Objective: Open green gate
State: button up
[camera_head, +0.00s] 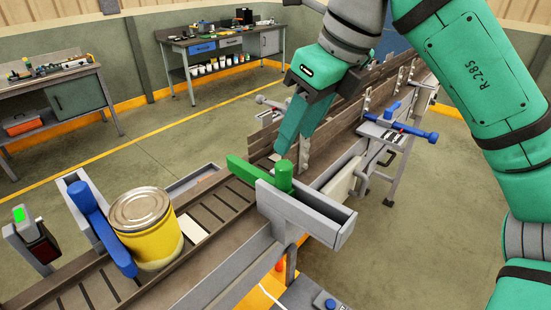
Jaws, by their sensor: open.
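The green gate (251,175) is a green bar reaching from a grey bracket on the conveyor's near side out across the belt. A short green upright post (284,177) stands at its near end. My gripper (279,150) points downward just behind the post, close to the gate. Whether it touches the post cannot be told. The two fingers overlap in this view, and nothing shows held between them. A yellow can (150,232) with a metal lid stands upright on the belt, left of the gate.
The conveyor (222,205) runs from lower left to upper right. A blue bar gate (101,228) stands left of the can. Another blue bar (402,128) sits farther along at the right. A small post with a green light (19,214) stands at far left. Workbenches are behind.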

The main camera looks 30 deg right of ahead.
aim_at(284, 164)
jog(key=x, duration=0.8)
jog(key=shift+s+f, duration=0.3)
jog(key=shift+f, duration=0.25)
jog(key=shift+w+f, duration=0.25)
jog(key=shift+f, duration=0.1)
grip_shut()
jog(key=shift+w, duration=0.1)
